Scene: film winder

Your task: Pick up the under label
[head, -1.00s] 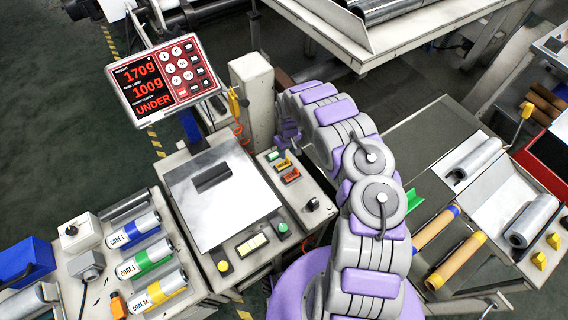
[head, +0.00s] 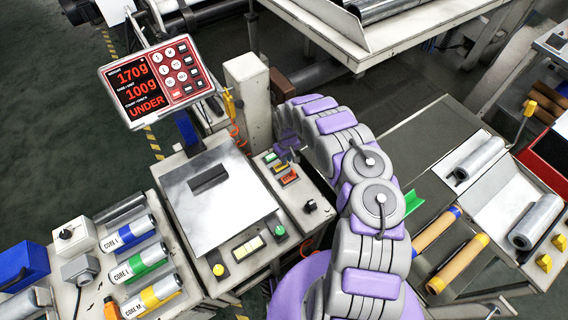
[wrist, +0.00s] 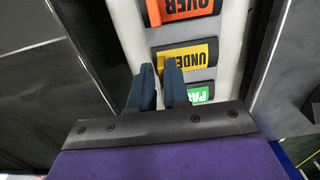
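The yellow under label (wrist: 185,54) lies in the middle of a row on a light panel, with its text upside down in the wrist view. It also shows in the head view (head: 280,167). My gripper (wrist: 159,68) has two dark blue fingers with a narrow gap between them and nothing visible in it. The right fingertip overlaps the lower left edge of the under label in the picture; contact cannot be told. In the head view my gripper (head: 289,152) is small and partly hidden by my arm, close beside the labels.
The orange over label (wrist: 187,8) and the green pass label (wrist: 201,94) lie on either side of the under label. The scale plate (head: 225,210) is left of the panel, and a post (head: 247,100) stands behind. The display (head: 155,85) reads 170g, 100g, UNDER.

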